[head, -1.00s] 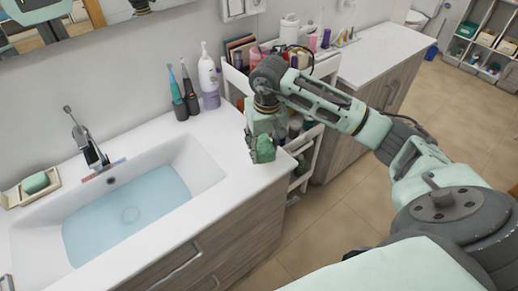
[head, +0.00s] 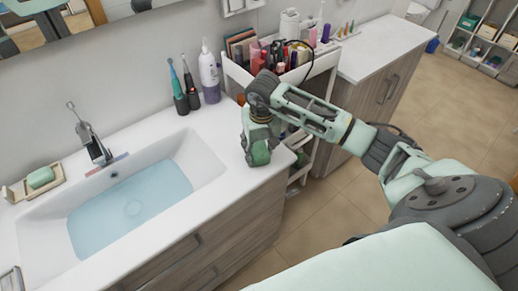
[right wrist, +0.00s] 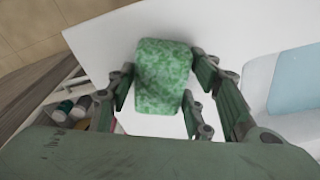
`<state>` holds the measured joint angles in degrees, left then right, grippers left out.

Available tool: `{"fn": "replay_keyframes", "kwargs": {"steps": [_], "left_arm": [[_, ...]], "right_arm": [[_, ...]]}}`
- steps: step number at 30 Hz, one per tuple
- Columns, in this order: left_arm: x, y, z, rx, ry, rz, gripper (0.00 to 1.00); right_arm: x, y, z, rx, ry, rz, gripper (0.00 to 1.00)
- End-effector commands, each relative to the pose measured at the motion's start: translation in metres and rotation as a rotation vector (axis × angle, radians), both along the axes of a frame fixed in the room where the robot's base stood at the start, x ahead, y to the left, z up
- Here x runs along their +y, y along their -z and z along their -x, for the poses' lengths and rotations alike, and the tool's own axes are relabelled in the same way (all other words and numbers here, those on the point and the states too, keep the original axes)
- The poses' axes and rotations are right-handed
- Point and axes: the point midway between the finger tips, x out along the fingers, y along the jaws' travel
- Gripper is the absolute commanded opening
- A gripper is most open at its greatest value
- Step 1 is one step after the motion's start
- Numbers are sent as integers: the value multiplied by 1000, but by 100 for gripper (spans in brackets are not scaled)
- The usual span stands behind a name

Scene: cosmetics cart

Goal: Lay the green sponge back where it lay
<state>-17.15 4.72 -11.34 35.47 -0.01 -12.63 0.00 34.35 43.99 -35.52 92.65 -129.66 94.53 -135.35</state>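The green sponge (right wrist: 163,76) is a mottled green block between the fingers of my right gripper (right wrist: 166,82), which look shut on its two sides. In the head view, my right gripper (head: 259,148) points down over the right end of the white sink counter (head: 226,120), near its front corner. The sponge (head: 261,155) shows there low between the fingers. I cannot tell whether its underside touches the counter. My left gripper is not in view.
The basin (head: 135,200) holds water left of my gripper. Toothbrushes (head: 183,88) and a white-purple bottle (head: 209,75) stand at the counter's back. A cart (head: 318,70) full of cosmetics stands right of the counter. A green soap bar (head: 40,177) lies on a dish at far left.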

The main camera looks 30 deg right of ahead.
Motion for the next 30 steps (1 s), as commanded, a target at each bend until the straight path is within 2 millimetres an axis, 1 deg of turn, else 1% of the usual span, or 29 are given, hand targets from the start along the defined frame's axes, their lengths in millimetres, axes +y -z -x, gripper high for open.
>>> {"fn": "replay_keyframes", "kwargs": {"steps": [1, 3, 4, 11, 15, 16, 20, 27, 30], "left_arm": [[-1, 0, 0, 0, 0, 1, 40], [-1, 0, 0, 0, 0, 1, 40], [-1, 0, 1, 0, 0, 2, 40], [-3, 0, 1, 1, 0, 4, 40], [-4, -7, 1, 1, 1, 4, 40], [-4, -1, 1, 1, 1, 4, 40], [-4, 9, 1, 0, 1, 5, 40], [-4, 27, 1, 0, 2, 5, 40], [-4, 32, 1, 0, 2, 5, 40]], "right_arm": [[0, 0, 0, 0, 0, 0, 54], [0, 0, 0, 0, 0, 0, 60], [0, 0, 0, 0, 0, 0, 61], [0, 0, 0, 0, 0, -1, 61], [0, -6, 0, 1, 1, -1, 61], [0, -7, -1, -3, 0, 0, 61], [-1, -27, 1, -6, -1, 2, 61], [1, -80, 6, -7, -1, 1, 61], [1, -97, 8, -5, 0, 2, 61]]}}
